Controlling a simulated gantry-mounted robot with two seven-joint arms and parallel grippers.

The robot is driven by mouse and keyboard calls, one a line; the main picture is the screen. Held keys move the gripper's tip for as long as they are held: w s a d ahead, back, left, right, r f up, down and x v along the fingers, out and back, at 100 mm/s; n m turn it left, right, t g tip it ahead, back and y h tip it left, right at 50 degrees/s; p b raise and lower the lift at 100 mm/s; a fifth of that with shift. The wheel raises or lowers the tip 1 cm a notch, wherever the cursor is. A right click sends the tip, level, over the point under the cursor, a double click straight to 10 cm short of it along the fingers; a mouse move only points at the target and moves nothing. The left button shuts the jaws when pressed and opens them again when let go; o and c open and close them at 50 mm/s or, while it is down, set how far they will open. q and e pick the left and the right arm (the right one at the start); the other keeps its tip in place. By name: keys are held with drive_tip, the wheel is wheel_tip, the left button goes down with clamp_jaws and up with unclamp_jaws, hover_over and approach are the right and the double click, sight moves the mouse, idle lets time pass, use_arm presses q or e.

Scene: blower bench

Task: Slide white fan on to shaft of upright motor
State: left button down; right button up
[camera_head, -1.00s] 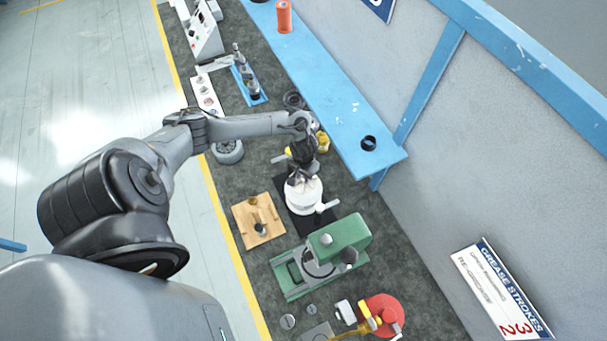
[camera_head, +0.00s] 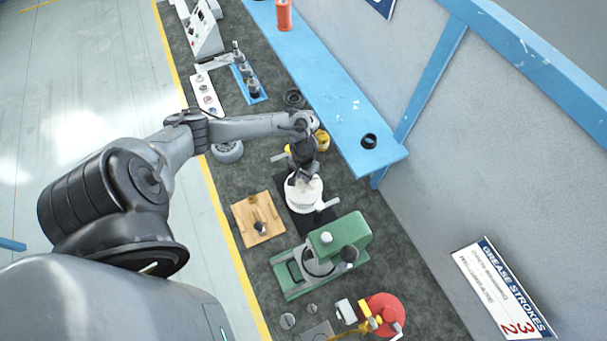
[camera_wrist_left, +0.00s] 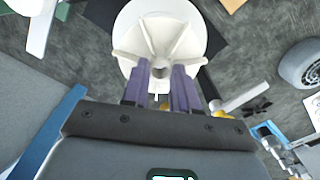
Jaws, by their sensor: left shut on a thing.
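The white fan (camera_wrist_left: 180,44), with radial vanes around an open hub, shows from above in the left wrist view. In the head view my left gripper (camera_head: 301,180) points down over a white round body (camera_head: 304,197) with a short spout, standing on a black mat. The fan is hard to tell apart from that body in the head view. The upright motor and its shaft cannot be made out; I cannot tell whether the fan is touching them. My right gripper is not in view.
A wooden board (camera_head: 246,237) with small parts lies left of the mat. A blue shelf (camera_head: 335,100) runs along the wall side. A blue tray (camera_head: 262,98) holds upright metal parts.

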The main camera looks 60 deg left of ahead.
use_arm(q)
drive_tip(key=shift+f+b, duration=0.3)
drive_tip(key=shift+f, duration=0.4)
drive_tip(key=shift+f+b, duration=0.5)
drive_tip(key=shift+f, duration=0.5)
drive_tip(key=shift+p, duration=0.4)
idle(0.3)
drive_tip(key=shift+f, duration=0.4)
idle(0.5)
drive_tip(key=c, duration=0.8)
unclamp_jaws()
